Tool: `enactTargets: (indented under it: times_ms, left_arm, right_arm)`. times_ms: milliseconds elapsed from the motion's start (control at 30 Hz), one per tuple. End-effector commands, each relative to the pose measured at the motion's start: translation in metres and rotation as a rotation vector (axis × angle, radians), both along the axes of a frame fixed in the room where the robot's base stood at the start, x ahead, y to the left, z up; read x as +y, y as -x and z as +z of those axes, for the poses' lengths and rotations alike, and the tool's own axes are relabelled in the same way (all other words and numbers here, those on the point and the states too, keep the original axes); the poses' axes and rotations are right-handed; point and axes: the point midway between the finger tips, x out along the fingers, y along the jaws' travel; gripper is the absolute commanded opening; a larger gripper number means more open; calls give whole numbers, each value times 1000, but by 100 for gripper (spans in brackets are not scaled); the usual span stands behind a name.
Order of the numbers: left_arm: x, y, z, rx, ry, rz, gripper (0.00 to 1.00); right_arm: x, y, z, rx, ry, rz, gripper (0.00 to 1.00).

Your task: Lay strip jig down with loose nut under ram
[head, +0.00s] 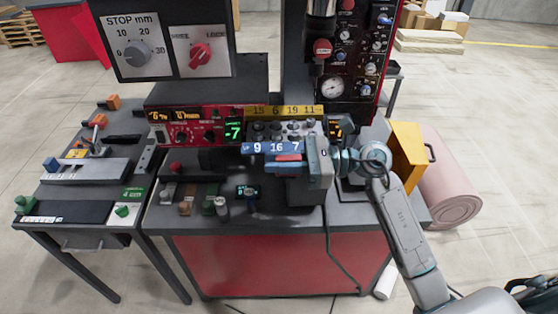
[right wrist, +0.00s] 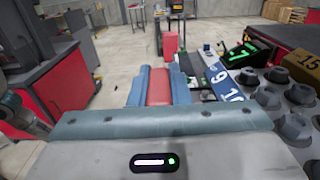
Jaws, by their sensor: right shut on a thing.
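The strip jig (head: 272,148) is a grey block with several dark nuts on top, a blue number label in front and a yellow one behind. It also shows at the right in the right wrist view (right wrist: 222,78), with large dark nuts (right wrist: 293,128). My right gripper (head: 288,165) is at the jig's front, shut on a red grip (right wrist: 158,86) between its blue-grey fingers. The dark ram column (head: 321,28) stands above and behind the jig. I cannot tell which nut is loose, nor whether the jig touches the surface below. My left gripper is not in view.
A red control box with displays (head: 183,128) stands left of the jig, beside a green "7" display (head: 234,130). Several small fittings are on the bench front (head: 188,205). A gauge panel (head: 350,70) rises behind right. A side table (head: 70,195) stands left.

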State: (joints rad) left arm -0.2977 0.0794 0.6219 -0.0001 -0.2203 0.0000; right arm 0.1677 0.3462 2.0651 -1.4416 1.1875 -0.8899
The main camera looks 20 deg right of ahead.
Motion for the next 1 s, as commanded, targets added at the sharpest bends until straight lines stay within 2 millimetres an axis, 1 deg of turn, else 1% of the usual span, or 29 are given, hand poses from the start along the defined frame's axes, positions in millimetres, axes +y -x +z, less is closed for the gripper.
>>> enactTargets:
  times_ms: [167,500,533,633,667,1000]
  left_arm:
    - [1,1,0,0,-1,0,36]
    - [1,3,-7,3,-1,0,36]
    - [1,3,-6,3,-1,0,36]
    - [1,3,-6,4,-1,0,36]
    - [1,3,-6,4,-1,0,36]
    - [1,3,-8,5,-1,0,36]
  right_arm:
    - [0,0,1,-3,0,0,0]
    - [0,0,-4,-3,0,0,0]
    - [0,0,-3,-3,0,0,20]
    - [0,0,-3,-2,0,0,40]
    - [0,0,-3,-2,0,0,42]
    - [-2,0,-5,2,0,0,42]
